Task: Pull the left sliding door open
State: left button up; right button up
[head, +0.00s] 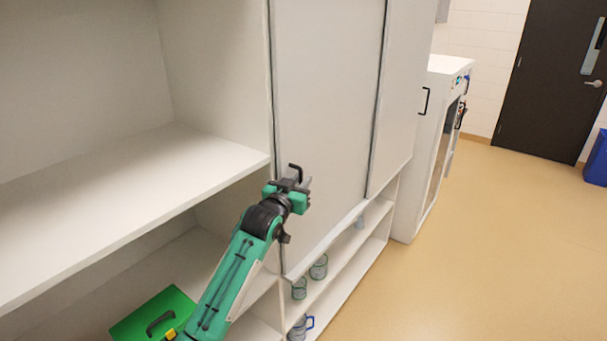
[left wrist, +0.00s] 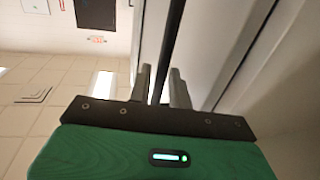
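The left sliding door (head: 325,100) is a tall pale panel on the white cabinet. In the left wrist view the dark handle (left wrist: 171,40) runs between the two grey fingers of my gripper (left wrist: 160,85). The fingers are close together, one on each side of it, and look shut on it. The fingertip contact itself is partly hidden. My right gripper is not in view.
The right sliding door (head: 408,90) has its own dark handle (head: 424,101). Glass beakers (head: 319,267) stand on the low shelves under the doors. A green case (head: 150,312) lies at the lower left. The floor (head: 490,240) on the right is clear.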

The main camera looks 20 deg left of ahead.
pick_arm(q)
jog(key=shift+w+d, duration=0.15)
jog(key=shift+w, duration=0.85)
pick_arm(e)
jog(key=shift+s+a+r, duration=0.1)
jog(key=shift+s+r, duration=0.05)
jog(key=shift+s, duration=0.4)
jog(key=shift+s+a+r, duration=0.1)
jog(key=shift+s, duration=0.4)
pick_arm(q)
grip_shut()
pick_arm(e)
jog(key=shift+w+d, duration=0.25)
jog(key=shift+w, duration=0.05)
pick_arm(q)
jog(key=shift+w, duration=0.15)
